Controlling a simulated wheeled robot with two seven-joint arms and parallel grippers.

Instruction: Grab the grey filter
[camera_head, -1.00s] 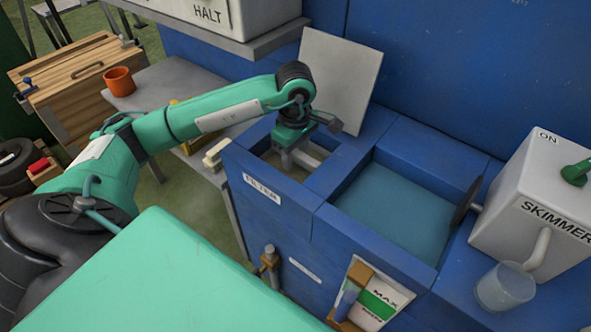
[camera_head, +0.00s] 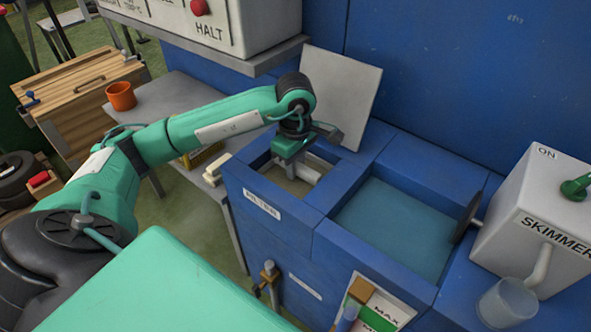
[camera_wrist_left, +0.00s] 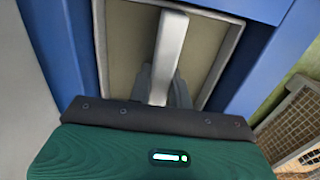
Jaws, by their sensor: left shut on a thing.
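The grey filter (camera_wrist_left: 205,55) has a thin grey rim, a beige face and a pale grey handle bar across its middle (camera_wrist_left: 170,50). It sits in the square compartment labelled FILTER in the blue tank, and it also shows in the head view (camera_head: 280,184). My left gripper (camera_wrist_left: 165,85) is over this opening, with its fingers shut on the handle bar. In the head view, my left gripper (camera_head: 296,164) reaches down into the opening, and my wrist hides part of the filter. My right gripper is in neither view now.
A pale lid (camera_head: 340,95) stands open behind the compartment. To the right are a pool of blue-green liquid (camera_head: 395,222), a white skimmer box (camera_head: 530,205) and a clear cup (camera_head: 507,302). An orange mug (camera_head: 121,96) stands on a grey side table (camera_head: 175,88). A control box (camera_head: 215,25) overhangs behind my arm.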

